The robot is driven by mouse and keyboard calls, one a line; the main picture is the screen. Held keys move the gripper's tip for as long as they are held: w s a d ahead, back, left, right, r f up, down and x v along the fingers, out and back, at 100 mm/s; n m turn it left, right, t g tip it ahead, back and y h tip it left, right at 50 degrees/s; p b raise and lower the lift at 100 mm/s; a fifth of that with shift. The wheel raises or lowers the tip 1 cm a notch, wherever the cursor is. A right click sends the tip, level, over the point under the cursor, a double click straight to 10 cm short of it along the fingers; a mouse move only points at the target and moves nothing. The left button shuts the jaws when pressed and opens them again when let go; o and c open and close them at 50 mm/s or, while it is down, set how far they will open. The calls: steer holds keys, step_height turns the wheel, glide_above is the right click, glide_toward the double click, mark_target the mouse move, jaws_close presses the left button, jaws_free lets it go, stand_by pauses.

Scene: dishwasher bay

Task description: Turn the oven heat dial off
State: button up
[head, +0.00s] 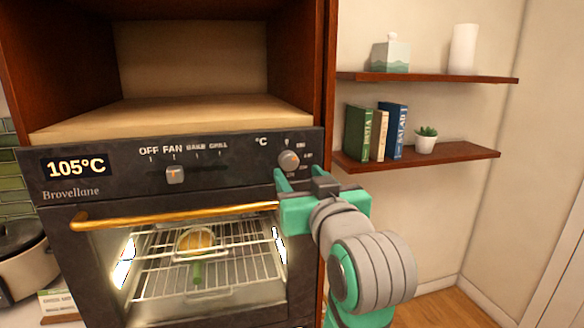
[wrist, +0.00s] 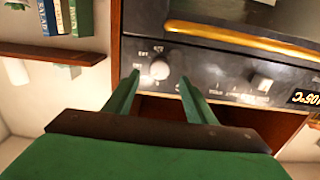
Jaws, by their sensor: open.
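The oven (head: 100,195) has a dark front panel, and its display (head: 76,167) reads 105°C. The round heat dial (head: 288,160) sits at the panel's right end under a °C mark. The dial also shows in the wrist view (wrist: 160,69), where the picture is upside down. My gripper (head: 297,180) is just below and in front of the dial. In the wrist view my gripper (wrist: 160,80) is open, with one finger on each side of the dial. I cannot tell whether the fingers touch it.
A square mode knob (head: 175,175) sits left on the panel under OFF and FAN marks. A gold door handle (head: 175,215) crosses below. Behind the glass, food (head: 195,240) lies on a rack. Shelves with books (head: 376,133) and a plant (head: 425,140) hang at right.

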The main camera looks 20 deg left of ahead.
mark_target(291, 164)
steer(key=x, duration=0.6)
steer(key=c, duration=1)
steer(key=shift+c, duration=0.2)
steer(key=shift+n, duration=0.3)
steer(key=n, duration=0.3)
steer(key=shift+d+n, duration=0.1)
steer(key=shift+n, duration=2.3)
